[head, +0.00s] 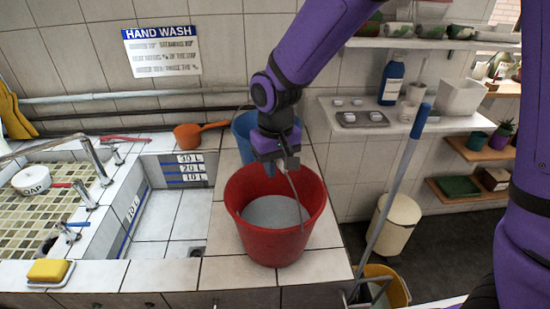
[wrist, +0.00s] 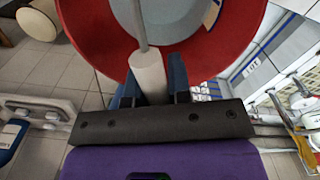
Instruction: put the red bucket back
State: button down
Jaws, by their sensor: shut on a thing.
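The red bucket (head: 262,237) stands upright on the tiled counter right of the sink basin in the head view, with a grey inside. Its wire handle is raised. My gripper (head: 278,160) is above the bucket's back rim, shut on the handle's pale grip. In the wrist view that white grip (wrist: 149,74) sits between the dark fingertips, and the red bucket's rim (wrist: 215,50) arcs behind it. Whether the bucket's base touches the counter is hard to tell, but it appears to rest there.
A blue bucket (head: 243,133) stands behind, partly hidden by my arm. An orange scoop (head: 190,136) lies on the back ledge. The sink basin (head: 172,215) is left. A blue-handled mop (head: 400,175) leans at right by a yellow bucket (head: 392,284) on the floor. Shelves (head: 400,120) hang at the right.

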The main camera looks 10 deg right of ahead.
jog(key=shift+f, duration=0.4)
jog(key=c, duration=1.1)
grip_release()
jog(key=shift+f, duration=0.15)
jog(key=shift+o, duration=0.2)
notch_tip(320, 180, up, 12)
jog(key=shift+r, duration=0.1)
